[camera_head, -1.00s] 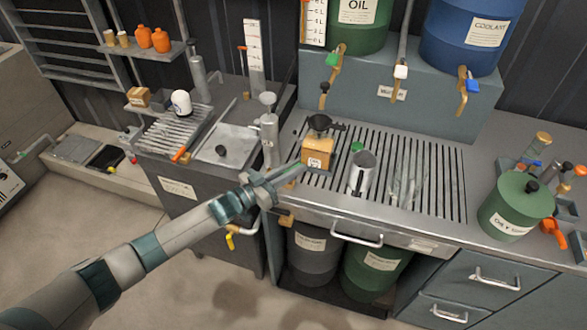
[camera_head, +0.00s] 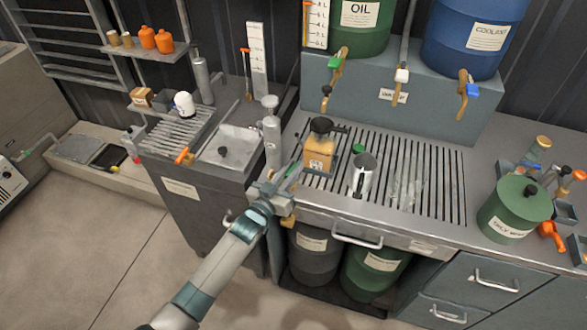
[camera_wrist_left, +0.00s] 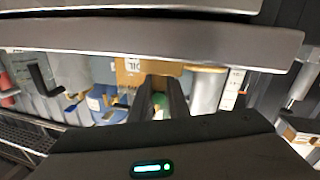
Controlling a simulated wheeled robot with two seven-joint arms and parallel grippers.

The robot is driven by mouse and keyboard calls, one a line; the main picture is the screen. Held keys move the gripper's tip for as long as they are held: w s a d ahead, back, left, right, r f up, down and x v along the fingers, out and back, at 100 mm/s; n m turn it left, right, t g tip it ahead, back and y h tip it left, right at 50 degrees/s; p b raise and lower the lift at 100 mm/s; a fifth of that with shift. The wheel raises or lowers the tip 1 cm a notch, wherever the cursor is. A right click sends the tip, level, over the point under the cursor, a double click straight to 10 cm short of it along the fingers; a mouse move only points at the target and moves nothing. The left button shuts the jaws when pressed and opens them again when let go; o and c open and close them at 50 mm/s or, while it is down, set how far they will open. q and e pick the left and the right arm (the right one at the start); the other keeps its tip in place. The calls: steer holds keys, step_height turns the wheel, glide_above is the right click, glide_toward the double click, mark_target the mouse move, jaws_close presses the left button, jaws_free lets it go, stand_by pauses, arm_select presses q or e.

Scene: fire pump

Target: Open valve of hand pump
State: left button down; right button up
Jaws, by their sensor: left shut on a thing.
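A grey metal cylinder with a round top (camera_head: 271,140), which looks like the hand pump, stands upright at the left end of the slatted bench. I cannot pick out its valve for sure. My left gripper (camera_head: 292,172) is just right of the cylinder's lower part, above the bench's front edge. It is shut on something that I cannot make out. In the left wrist view its dark fingers (camera_wrist_left: 158,92) are close together, and the view is upside down. A brass fitting (camera_head: 290,219) shows beside the gripper at the bench front. My right gripper is not in view.
Green (camera_head: 361,35) and blue (camera_head: 468,38) barrels with taps stand behind. The floor at left is clear.

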arm_select(q)
steer(key=shift+n+t+y, duration=0.6)
steer(key=shift+n+y, duration=0.5)
steer(key=shift+y, duration=0.4)
steer(key=shift+a+y, duration=0.15)
steer(key=shift+y, duration=0.15)
steer(key=c, duration=1.7)
jaws_free()
steer(key=shift+c, duration=0.2)
steer(key=b+v, duration=0.4)
steer(key=v, duration=1.3)
steer(key=shift+s+f, duration=0.15)
